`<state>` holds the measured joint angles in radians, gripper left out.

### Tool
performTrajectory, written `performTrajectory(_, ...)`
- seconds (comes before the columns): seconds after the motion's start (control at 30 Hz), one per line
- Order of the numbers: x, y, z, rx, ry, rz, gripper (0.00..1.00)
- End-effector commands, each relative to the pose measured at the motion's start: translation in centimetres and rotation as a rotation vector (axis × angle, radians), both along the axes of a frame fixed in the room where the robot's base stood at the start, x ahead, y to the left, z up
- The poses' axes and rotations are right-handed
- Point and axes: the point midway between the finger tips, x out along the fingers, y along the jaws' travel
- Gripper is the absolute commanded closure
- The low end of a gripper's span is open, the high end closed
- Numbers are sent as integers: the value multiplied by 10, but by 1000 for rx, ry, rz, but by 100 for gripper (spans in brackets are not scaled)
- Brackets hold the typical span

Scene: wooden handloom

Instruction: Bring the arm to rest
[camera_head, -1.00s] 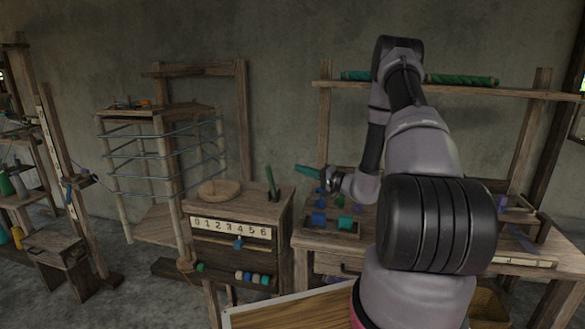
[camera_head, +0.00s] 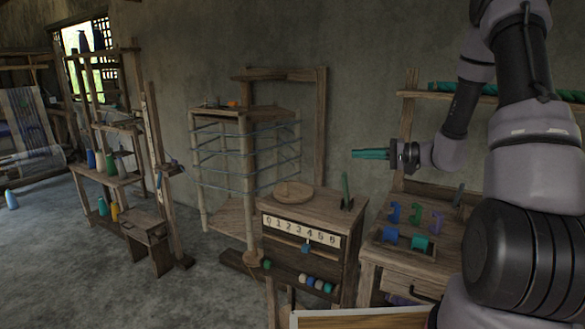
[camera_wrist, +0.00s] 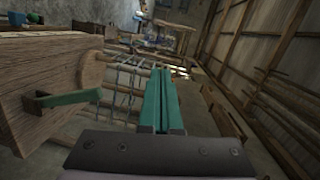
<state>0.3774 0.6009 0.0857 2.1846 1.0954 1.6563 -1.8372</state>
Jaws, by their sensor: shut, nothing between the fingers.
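My gripper (camera_head: 371,154) has teal fingers and points left in the head view, at the end of my grey and black arm on the right. Its fingers are closed together with nothing between them. It hangs in the air above and to the right of the small numbered cabinet (camera_head: 329,207), apart from it. In the wrist view the teal fingers (camera_wrist: 162,100) lie side by side. My arm is bent and raised, and part of it hides the workbench behind.
A warping frame (camera_head: 247,168) with blue threads stands left of the cabinet. A workbench (camera_head: 410,270) with coloured hooks stands at right. A rack (camera_head: 115,180) with bottle-like spools is farther left. Open floor (camera_head: 90,270) lies front left.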

Motion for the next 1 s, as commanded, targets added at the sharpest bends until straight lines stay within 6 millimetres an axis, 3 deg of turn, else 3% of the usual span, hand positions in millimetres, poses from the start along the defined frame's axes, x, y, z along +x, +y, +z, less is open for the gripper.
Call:
performTrajectory(0.03,-16,12,18,-48,20,58,100)
performTrajectory(0.2,-72,37,56,-228,126,192,100)
performTrajectory(0.4,-136,44,85,-485,219,234,100)
performTrajectory(0.7,-210,20,121,-847,249,63,100)
performTrajectory(1.0,-256,-19,160,-1028,148,-266,100)
